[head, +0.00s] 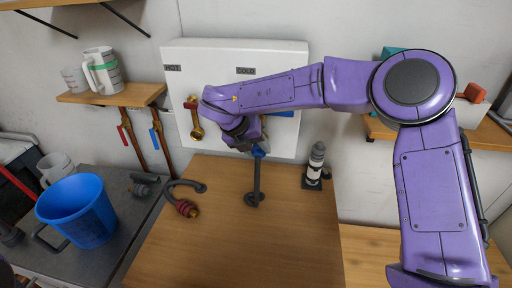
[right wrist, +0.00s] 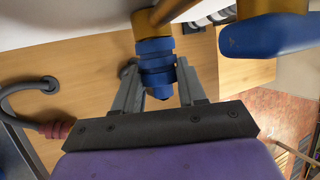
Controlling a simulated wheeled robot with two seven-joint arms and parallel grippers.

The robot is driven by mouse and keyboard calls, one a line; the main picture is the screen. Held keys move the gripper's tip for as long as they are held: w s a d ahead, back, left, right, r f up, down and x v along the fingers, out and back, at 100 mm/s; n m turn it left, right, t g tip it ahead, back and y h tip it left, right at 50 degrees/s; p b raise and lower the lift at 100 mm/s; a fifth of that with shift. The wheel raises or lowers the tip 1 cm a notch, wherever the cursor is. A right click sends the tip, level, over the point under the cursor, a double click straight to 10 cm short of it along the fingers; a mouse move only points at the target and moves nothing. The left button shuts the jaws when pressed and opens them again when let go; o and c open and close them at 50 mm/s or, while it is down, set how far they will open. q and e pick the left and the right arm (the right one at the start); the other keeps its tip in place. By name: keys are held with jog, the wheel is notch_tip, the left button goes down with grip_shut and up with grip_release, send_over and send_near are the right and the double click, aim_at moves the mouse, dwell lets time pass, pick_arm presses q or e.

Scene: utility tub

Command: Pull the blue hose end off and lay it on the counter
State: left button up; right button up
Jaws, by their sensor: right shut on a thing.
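The blue hose end (head: 258,152) sits below the cold tap on the white panel (head: 290,60), with its grey hose (head: 256,180) running down to the wooden counter (head: 230,260). In the right wrist view the ribbed blue hose end (right wrist: 157,62) is up against the brass tap outlet (right wrist: 146,24); I cannot tell how far it is seated. My right gripper (right wrist: 160,84) is shut on the hose end, one finger on each side. In the head view my right gripper (head: 250,143) is partly hidden by its wrist. My left gripper is not in view.
The red hose end (head: 187,208) lies on the counter at the left, and a dark-and-white bottle (head: 315,165) stands at the right. The counter's front is clear. A blue tap lever (right wrist: 268,36) is close to my right gripper. A blue bucket (head: 85,215) stands left.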

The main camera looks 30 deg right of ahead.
jog(key=shift+s+a+b, duration=0.35)
jog(key=shift+s+a, duration=0.4)
jog(key=shift+s, duration=0.2)
jog(key=shift+s+a+b, duration=0.35)
jog(key=shift+s+a, duration=0.35)
jog(key=shift+s, duration=0.25)
